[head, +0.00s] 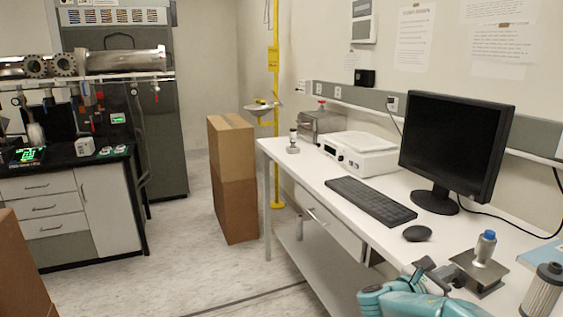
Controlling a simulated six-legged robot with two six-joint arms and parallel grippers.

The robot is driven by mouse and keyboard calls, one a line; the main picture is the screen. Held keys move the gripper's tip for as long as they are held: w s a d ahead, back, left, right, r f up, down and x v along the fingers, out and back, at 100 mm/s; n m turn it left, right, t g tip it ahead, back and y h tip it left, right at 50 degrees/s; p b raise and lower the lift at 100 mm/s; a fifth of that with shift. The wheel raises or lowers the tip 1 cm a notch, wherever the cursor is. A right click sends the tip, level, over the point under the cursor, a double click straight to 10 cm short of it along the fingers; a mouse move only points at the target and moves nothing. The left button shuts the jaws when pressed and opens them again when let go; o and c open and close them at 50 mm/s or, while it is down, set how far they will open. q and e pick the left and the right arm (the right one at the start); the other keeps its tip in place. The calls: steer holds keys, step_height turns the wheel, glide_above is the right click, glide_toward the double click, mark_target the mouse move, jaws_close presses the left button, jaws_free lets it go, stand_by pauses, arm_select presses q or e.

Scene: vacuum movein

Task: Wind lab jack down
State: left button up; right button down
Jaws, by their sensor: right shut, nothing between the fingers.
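The lab jack (492,279) stands on the white bench at the lower right, with a dark metal plate on top. A metal cylinder with a blue cap (485,248) stands upright on that plate. My right gripper (437,271), on a teal arm, is shut and empty just left of the jack. Its grey fingers are close to the jack's left side; I cannot tell whether they touch it. The jack's winding knob is not clearly visible. My left gripper is not in view.
The bench (300,160) also holds a monitor (455,140), keyboard (370,200), mouse (418,233) and white instrument (360,153). A ribbed metal filter (541,291) stands close right of the jack. Cardboard boxes (233,180) stand on the floor beyond the bench.

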steer(key=shift+a+f, duration=0.15)
steer(key=shift+f, duration=0.4)
steer(key=shift+w+r+p, duration=0.2)
steer(key=shift+r+p, duration=0.15)
steer(key=shift+r+b+v, duration=0.15)
steer(key=shift+v, duration=1.35)
steer(key=shift+r+b+v, duration=0.15)
steer(key=shift+r+v, duration=0.05)
steer(key=shift+v, duration=1.3)
